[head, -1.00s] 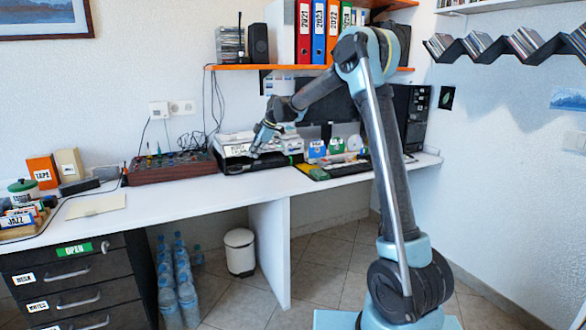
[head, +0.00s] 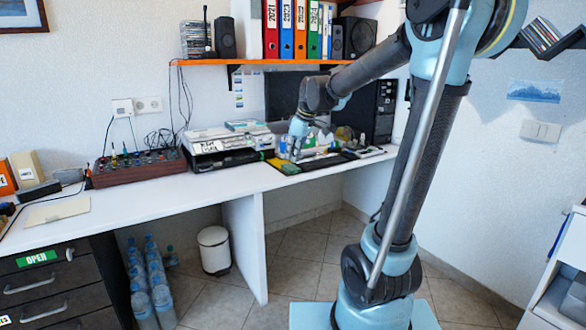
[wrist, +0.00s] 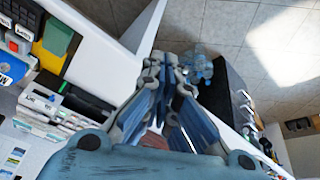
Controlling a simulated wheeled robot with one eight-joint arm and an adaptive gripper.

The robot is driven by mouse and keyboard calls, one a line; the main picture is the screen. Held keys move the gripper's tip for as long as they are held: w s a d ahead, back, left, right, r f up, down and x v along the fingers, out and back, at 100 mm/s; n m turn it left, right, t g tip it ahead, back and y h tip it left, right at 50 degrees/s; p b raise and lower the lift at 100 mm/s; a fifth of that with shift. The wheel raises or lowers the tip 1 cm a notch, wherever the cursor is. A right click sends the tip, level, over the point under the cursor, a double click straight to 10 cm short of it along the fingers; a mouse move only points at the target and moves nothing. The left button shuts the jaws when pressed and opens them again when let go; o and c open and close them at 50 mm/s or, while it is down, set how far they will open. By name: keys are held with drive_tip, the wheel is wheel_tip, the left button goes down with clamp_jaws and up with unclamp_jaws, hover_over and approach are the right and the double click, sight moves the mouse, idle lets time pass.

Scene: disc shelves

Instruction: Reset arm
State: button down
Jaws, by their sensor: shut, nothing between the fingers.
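My gripper (head: 295,153) hangs from my arm, pointing down over the white desk (head: 160,192) near the small boxes and keyboard area in the head view. In the wrist view its blue-grey fingers (wrist: 172,62) come together at the tips with nothing between them. From the head view I cannot tell whether the fingertips touch anything on the desk.
A printer (head: 226,140) and a mixer (head: 140,166) stand on the desk to the left. The orange shelf (head: 225,62) with binders and speakers is above. A bin (head: 214,250) and bottles (head: 150,285) stand below. A white cabinet (head: 560,265) is at right.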

drive_tip(key=s+d+f+m+h, duration=0.1)
drive_tip(key=s+d+f+m, duration=0.3)
drive_tip(key=s, duration=0.5)
drive_tip(key=s+d+f+m+h, duration=0.1)
drive_tip(key=s+d+f+m, duration=0.3)
drive_tip(key=s+d+f, duration=0.3)
drive_tip(key=s+d+f+m+h, duration=0.1)
drive_tip(key=s+d+f+m, duration=0.3)
drive_tip(key=s+d, duration=0.4)
drive_tip(key=s+f, duration=0.1)
drive_tip(key=s, duration=0.4)
drive_tip(key=shift+f+g, duration=0.3)
drive_tip(key=shift+f, duration=0.05)
drive_tip(key=shift+w+f, duration=0.2)
drive_tip(key=shift+w, duration=0.3)
